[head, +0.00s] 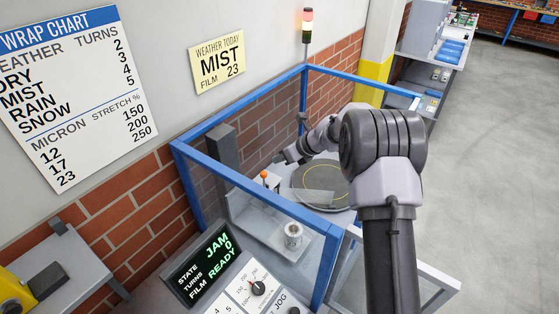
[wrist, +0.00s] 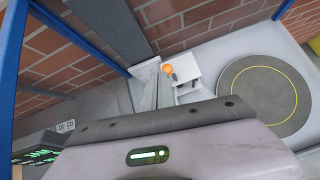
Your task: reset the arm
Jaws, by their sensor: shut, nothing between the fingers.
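An orange ball knob (head: 264,174) on a short stem stands by a small white box inside the blue-framed cell. It also shows in the wrist view (wrist: 167,69), right at the end of my fingers in the picture. My gripper (head: 281,158) is shut and empty. It reaches into the cell over the frame, above and to the right of the knob in the head view. In the wrist view my gripper (wrist: 158,80) points towards the knob; I cannot tell whether they touch. The control display (head: 205,263) reads state JAM, turns 0, film READY.
Blue rails (head: 256,190) enclose the cell. A grey turntable (head: 335,178) with a yellow ring lies beside the knob. A dark column (head: 222,150) stands at the back left. A white roll (head: 292,235) stands at the front. The stack light (head: 307,20) glows red.

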